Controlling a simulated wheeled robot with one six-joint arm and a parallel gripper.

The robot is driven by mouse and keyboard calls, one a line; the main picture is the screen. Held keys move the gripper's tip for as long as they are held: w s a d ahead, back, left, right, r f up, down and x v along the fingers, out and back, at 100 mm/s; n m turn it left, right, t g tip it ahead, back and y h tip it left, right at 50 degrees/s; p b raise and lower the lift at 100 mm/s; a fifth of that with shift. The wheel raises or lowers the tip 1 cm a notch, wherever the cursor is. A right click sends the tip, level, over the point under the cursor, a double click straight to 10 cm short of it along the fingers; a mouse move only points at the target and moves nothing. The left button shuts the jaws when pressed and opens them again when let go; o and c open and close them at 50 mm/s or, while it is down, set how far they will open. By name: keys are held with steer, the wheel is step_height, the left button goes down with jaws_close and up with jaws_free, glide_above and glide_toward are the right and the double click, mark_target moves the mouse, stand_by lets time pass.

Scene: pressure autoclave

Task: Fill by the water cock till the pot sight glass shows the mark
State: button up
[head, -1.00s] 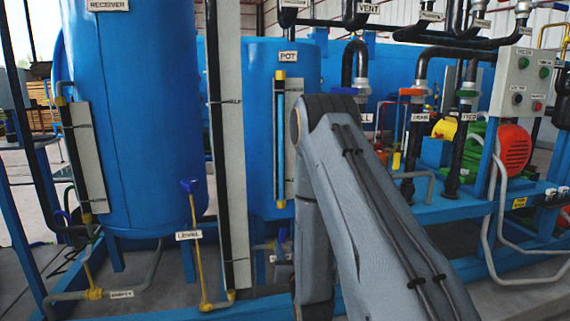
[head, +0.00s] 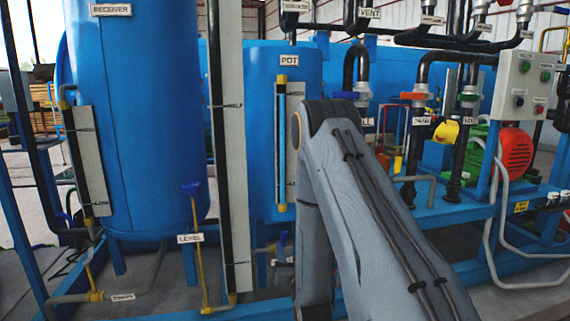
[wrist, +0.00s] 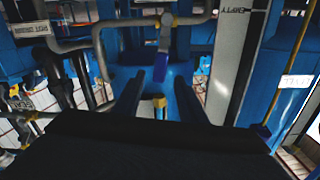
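The blue pot (head: 258,130) stands behind my arm in the head view. Its sight glass (head: 282,145) is an upright tube with yellow end fittings, beside a pale board. I cannot make out the water level or the mark. In the wrist view my gripper (wrist: 158,100) has its two dark fingers spread apart, with nothing held between them. A blue valve handle (wrist: 161,66) hangs from a pipe ahead, in line with the gap and apart from the fingers. I cannot read which cock it is. My gripper is hidden in the head view.
The blue receiver (head: 135,120) stands at the left, with a level cock (head: 191,189) on a yellow pipe at its front. Grey pipes (wrist: 75,45) cross the wrist view near the fingers. A switch box (head: 527,85) and red motor (head: 516,150) are at the right.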

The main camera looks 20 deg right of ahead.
steer(key=w+d, duration=0.1)
steer(key=w, duration=0.9)
steer(key=shift+w+d+r, duration=0.3)
steer(key=shift+w+d, duration=0.1)
steer(key=shift+p, duration=0.3)
jaws_close()
